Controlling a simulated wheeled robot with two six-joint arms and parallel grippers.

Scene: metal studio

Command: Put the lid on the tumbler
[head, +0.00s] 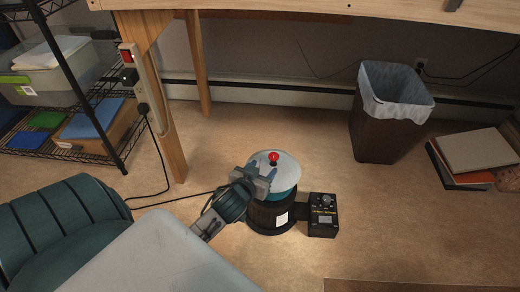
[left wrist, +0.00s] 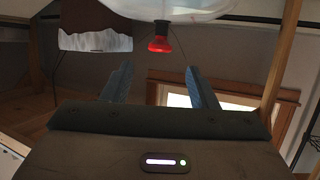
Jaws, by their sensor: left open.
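The tumbler (head: 268,217) is a dark round drum with a teal upper bowl, standing on the floor in the head view. A clear, pale domed lid (head: 287,174) with a red knob (head: 273,156) is over the bowl's top. I cannot tell whether it is fully seated. My left gripper (head: 264,176) is open at the near left side of the lid, close to the knob and hiding part of the lid's edge. In the left wrist view, the fingers (left wrist: 159,72) are spread apart, and the red knob (left wrist: 159,44) lies beyond their tips, apart from them. My right gripper is not in view.
A black control box (head: 322,215) adjoins the tumbler's right side. A table leg (head: 160,105) and cable stand behind left, beside a wire shelf (head: 95,100). A lined bin (head: 380,125) and books (head: 475,158) are at right. The floor around the tumbler's right is mostly clear.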

